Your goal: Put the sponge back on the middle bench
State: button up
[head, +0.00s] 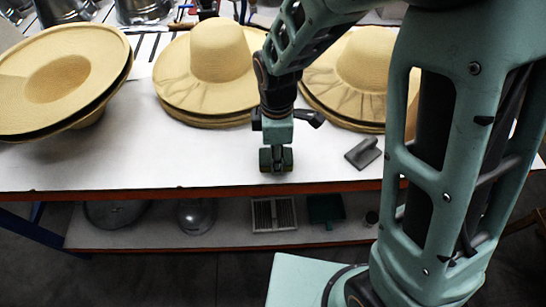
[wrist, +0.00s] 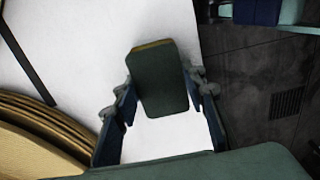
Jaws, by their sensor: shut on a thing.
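The sponge, dark green with a yellow edge, is between the fingers of my gripper (head: 275,148). In the wrist view the sponge (wrist: 158,82) spans the gap between both fingers, and my gripper (wrist: 164,98) is shut on it. In the head view the sponge is mostly hidden by the fingers. The white bench (head: 110,170) has an orange front edge and lies under my gripper, and its white top also shows in the wrist view (wrist: 100,45). The sponge is over the front part of the bench. I cannot tell whether it touches the top.
Stacks of straw hats stand at the left (head: 55,75), middle (head: 215,55) and right (head: 365,65) of the bench. A grey block-like tool (head: 363,153) lies right of my gripper. A lower shelf (head: 150,235) holds metal bowls and trays. The front left bench top is clear.

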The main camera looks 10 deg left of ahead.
jog(key=shift+f, duration=0.15)
jog(key=o, duration=1)
notch_tip(320, 180, up, 12)
jog(key=shift+r+p, duration=0.2)
jog(key=shift+p, duration=0.3)
